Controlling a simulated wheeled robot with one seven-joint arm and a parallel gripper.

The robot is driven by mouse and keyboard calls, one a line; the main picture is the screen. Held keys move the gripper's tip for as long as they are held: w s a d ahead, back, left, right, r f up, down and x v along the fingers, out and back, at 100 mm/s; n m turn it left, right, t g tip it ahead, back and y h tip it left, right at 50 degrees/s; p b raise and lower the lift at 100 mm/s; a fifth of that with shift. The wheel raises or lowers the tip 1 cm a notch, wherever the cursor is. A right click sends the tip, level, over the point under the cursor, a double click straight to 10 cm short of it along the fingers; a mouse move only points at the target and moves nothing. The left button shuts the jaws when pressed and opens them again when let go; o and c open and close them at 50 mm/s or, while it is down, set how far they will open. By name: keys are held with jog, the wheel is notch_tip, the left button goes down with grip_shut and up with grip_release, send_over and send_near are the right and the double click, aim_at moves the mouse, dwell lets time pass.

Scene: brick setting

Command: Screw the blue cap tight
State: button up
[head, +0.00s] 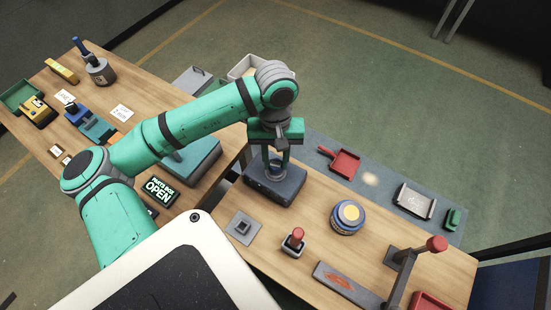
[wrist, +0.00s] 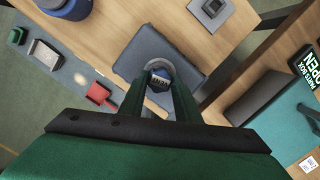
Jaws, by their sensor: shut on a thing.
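The blue cap (wrist: 159,84) shows in the wrist view between my two fingers, with pale lettering on its face too small to read surely. A pale grey round rim (wrist: 160,65) shows around its far side. My gripper (head: 272,160) points down over a dark blue-grey block (head: 276,184) on the wooden table. In the wrist view my gripper (wrist: 160,96) is shut on the cap, one finger on each side. The block lies below the cap in that view. In the head view the fingers mostly hide the cap, and I cannot tell how tightly it sits.
A blue round container with a yellow top (head: 347,217) stands right of the block. A red-knobbed piece (head: 294,241) and a grey square plate (head: 242,227) are in front. A red dustpan-like tray (head: 342,162) lies behind. A red-ended lever (head: 420,255) stands at the right.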

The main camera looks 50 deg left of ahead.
jog(key=m, duration=0.3)
jog(key=shift+d, duration=0.1)
jog(key=m, duration=0.4)
jog(key=shift+g+y, duration=0.3)
jog(key=shift+m, duration=0.3)
jog(key=o, duration=1.2)
jog(key=shift+o, duration=0.8)
jog(key=shift+o, duration=1.4)
jog(key=shift+r, duration=0.1)
